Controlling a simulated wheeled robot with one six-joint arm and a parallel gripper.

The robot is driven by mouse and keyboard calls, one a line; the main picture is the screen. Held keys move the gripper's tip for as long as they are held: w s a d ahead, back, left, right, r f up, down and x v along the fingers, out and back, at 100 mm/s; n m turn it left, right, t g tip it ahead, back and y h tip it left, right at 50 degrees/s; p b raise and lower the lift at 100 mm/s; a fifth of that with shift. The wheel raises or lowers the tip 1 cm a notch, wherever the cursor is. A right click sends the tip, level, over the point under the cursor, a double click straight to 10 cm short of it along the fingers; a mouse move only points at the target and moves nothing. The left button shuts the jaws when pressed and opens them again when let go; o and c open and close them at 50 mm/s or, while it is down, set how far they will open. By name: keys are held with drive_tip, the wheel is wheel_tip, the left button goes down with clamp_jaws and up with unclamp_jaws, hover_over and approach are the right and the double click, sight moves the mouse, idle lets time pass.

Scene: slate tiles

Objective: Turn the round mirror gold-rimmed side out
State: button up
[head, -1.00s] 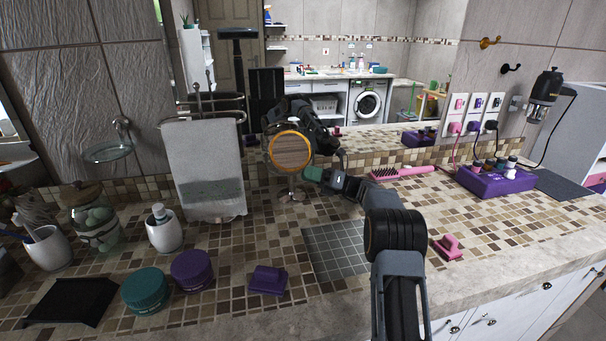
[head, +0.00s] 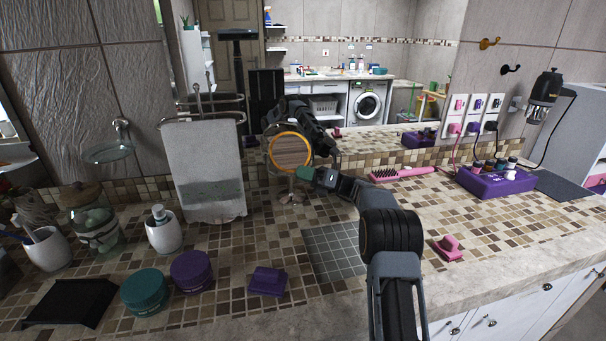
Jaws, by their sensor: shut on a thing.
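The round mirror (head: 290,151) stands on its small stand on the tiled counter, in front of the large wall mirror. Its gold rim shows towards my head camera, around a brownish face. My gripper (head: 312,172) is at the mirror's lower right edge, shut on it. The fingertips are small in the view and partly hidden by my own wrist.
A grey towel (head: 205,170) hangs on a rack to the left. A purple box with bottles (head: 495,181) and a pink brush (head: 403,173) lie to the right. A purple item (head: 267,281), a grey tile mat (head: 337,250) and teal (head: 145,291) and purple jars (head: 191,271) sit in front.

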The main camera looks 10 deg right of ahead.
drive_tip(key=shift+w+f+n+g+p, duration=0.3)
drive_tip(key=shift+n+p, duration=0.25)
drive_tip(key=shift+n, duration=0.45)
clamp_jaws()
drive_tip(key=o, duration=0.7)
unclamp_jaws()
drive_tip(key=shift+r, duration=0.1)
